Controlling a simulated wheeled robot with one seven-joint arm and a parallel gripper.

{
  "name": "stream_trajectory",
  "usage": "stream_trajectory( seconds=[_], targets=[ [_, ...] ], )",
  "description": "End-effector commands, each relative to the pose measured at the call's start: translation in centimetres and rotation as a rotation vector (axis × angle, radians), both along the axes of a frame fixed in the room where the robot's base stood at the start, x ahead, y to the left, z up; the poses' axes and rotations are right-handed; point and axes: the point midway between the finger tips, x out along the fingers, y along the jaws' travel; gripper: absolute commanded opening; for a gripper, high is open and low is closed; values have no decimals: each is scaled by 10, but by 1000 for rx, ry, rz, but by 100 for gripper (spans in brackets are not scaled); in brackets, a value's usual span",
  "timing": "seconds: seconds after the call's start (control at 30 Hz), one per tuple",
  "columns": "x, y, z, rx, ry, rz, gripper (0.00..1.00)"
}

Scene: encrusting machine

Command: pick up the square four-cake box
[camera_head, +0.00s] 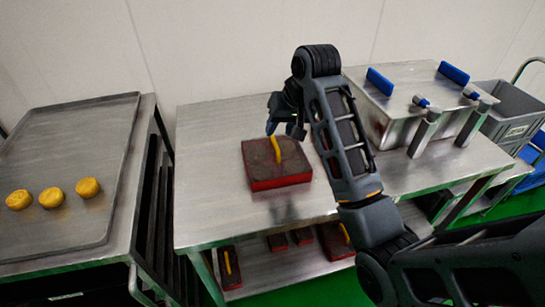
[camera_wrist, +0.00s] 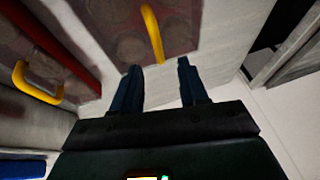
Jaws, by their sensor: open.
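The square box (camera_head: 285,182) has red sides, a dark top and a yellow handle (camera_head: 277,149). It lies flat on the metal table. In the wrist view its top (camera_wrist: 105,32) shows faint round shapes, and its handle (camera_wrist: 153,32) stands just beyond the fingertips, roughly in line with the gap between them. My gripper (camera_head: 283,130) is open and empty, above the far side of the box. In the wrist view my gripper's two dark fingers (camera_wrist: 158,72) are spread apart. I cannot tell the exact gap between fingers and handle.
Several red boxes (camera_head: 278,241) lie on the lower shelf, some with yellow handles. A tray (camera_head: 80,135) with three yellow cakes (camera_head: 52,197) is at left. A metal machine housing (camera_head: 393,110) with blue handles stands at right. The tabletop (camera_head: 205,165) left of the box is clear.

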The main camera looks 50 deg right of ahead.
Motion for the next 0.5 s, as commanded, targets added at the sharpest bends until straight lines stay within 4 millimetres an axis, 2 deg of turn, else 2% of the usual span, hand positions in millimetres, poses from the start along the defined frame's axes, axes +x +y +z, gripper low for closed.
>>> stream_trajectory(
  seconds=[0.3, 0.5],
  targets=[
    [13, -2, -39, 0, 2, 0, 43],
    [18, -2, -50, 0, 0, 0, 43]
  ],
)
